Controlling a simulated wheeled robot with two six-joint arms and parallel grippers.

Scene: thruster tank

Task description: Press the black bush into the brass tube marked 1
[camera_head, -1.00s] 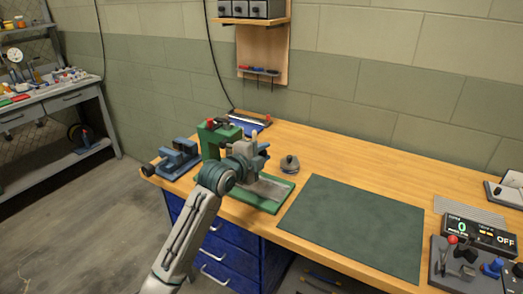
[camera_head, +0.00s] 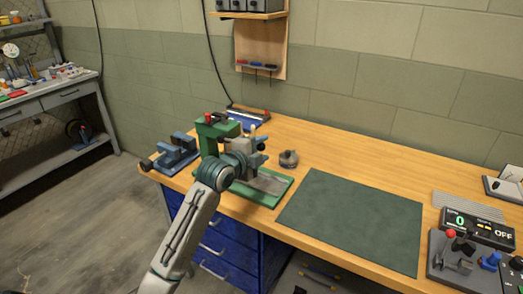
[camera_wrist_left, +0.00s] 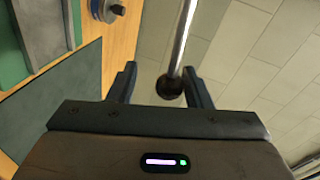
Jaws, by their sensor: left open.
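The green arbor press (camera_head: 208,132) stands at the left end of the bench, on a green base with a pale grey plate. My left gripper (camera_head: 258,144) is in front of it and hides part of it. In the left wrist view the open gripper (camera_wrist_left: 160,85) has a thin metal rod with a black ball knob (camera_wrist_left: 170,87) between its fingers, which looks like the press lever. I cannot make out the black bush or the brass tube marked 1. My right gripper does not show.
A blue vice (camera_head: 177,155) stands left of the press. A small round grey piece (camera_head: 289,159) sits right of it. A dark green mat (camera_head: 350,217) lies clear mid-bench. A control box (camera_head: 478,228) reading OFF and a joystick panel (camera_head: 462,262) are at the right.

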